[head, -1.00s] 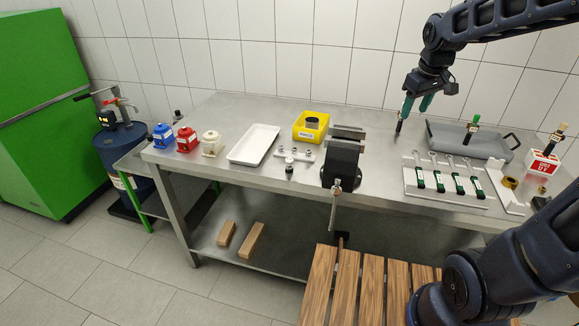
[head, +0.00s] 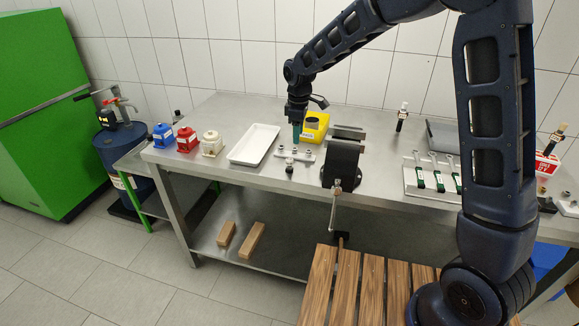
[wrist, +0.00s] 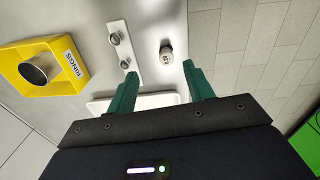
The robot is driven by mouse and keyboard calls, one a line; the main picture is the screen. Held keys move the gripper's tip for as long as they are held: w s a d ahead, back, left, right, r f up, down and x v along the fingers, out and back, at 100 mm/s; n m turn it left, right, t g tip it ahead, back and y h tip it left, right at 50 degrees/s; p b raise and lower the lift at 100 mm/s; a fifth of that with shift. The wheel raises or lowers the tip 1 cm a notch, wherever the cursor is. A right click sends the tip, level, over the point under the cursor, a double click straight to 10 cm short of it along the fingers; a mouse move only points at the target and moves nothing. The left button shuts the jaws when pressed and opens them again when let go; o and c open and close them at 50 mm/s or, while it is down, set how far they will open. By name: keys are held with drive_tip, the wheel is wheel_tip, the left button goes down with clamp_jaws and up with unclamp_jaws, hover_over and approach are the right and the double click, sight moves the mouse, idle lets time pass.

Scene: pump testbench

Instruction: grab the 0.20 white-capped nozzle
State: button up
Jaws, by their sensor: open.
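The wrist view shows what appears to be this piece (wrist: 167,50), just beyond and roughly between my fingertips. It may be the nozzle; its marking cannot be read. My gripper (head: 296,138) is above the strip, and the wrist view shows its green fingers (wrist: 160,69) apart and empty. Another upright, white-topped dark piece (head: 402,112) stands at the back of the bench, far to the right of my gripper.
The strip (head: 308,156) carries several metal fittings. A yellow bin labelled RINGS (wrist: 78,78) is close to my gripper. A dark vise (head: 341,165) stands to the right, a white tray (head: 254,144) to the left. Green-handled tools lie on a board (head: 418,190) farther right.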

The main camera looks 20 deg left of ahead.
sight(289, 159)
drive_tip(key=a+f, duration=0.1)
drive_tip(key=s+a+f, duration=0.1)
drive_tip(key=shift+a+n, duration=0.3)
drive_tip(key=shift+n, duration=0.1)
wheel_tip(289, 159, down, 11)
drive_tip(key=shift+w+a+r, duration=0.1)
drive_tip(key=shift+w+r, duration=0.05)
drive_tip(key=shift+r, duration=0.05)
drive_tip(key=c, duration=1.1)
